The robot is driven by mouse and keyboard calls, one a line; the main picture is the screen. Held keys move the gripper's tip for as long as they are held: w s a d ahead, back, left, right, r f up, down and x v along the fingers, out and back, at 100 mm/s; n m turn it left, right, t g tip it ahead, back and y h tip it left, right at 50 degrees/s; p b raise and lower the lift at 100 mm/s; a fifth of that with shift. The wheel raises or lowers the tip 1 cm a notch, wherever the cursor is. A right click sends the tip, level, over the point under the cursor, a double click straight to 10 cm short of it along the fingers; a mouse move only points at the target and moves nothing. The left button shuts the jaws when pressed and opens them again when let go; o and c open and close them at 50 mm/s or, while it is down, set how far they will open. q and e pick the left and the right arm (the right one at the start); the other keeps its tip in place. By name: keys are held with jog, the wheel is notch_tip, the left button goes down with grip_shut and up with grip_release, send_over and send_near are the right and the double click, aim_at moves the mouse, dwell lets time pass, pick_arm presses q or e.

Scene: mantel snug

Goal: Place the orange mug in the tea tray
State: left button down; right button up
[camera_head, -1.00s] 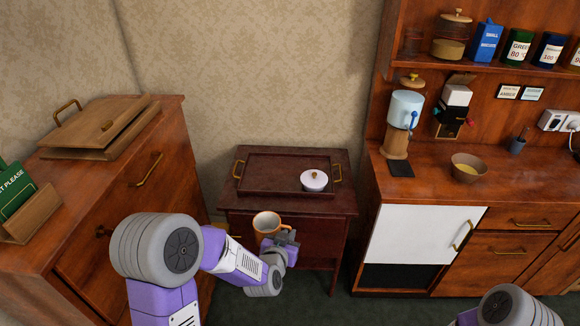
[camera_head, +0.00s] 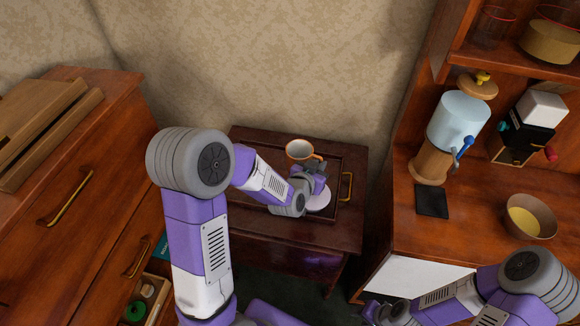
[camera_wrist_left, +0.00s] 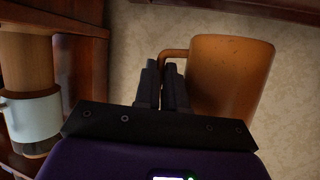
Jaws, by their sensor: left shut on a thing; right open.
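The orange mug (camera_head: 299,150) with a pale inside is upright over the back part of the tea tray (camera_head: 346,160). My left gripper (camera_head: 318,168) is shut on the mug's handle, and my left wrist hides part of the tray. I cannot tell whether the mug touches the tray. In the left wrist view the orange mug (camera_wrist_left: 230,78) is at the right of the shut left fingers (camera_wrist_left: 168,85), which pinch its handle. My right gripper (camera_head: 378,310) is open at the bottom of the head view, away from the tray.
The dark red side table (camera_head: 345,228) bears the tray. A grinder (camera_head: 452,130) and a wooden bowl (camera_head: 530,217) stand on the right counter. A wooden cabinet stands left.

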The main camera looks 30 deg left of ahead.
aim_at(299, 159)
pick_arm(q)
jog(key=shift+m+h, duration=0.8)
jog(key=shift+h, duration=0.1)
jog(key=a, duration=0.1)
jog(key=a+r, duration=0.1)
jog(key=a, duration=0.1)
jog(key=a+r, duration=0.1)
jog(key=shift+w+a, duration=0.25)
jog(key=shift+a, duration=0.15)
jog(key=s+a+f+m+h, duration=0.2)
jog(key=s+a, duration=0.2)
jog(key=a, duration=0.4)
jog(key=shift+g, duration=0.4)
jog(key=f+b, duration=0.2)
jog(key=f, duration=0.2)
jog(key=f+b, duration=0.3)
jog(key=f, duration=0.2)
jog(key=shift+w+d+f, duration=0.1)
jog(key=shift+w+d, duration=0.1)
jog(key=shift+f, duration=0.2)
jog(key=c, duration=1.5)
grip_release()
jog(key=shift+c, duration=0.2)
jog(key=o, duration=0.3)
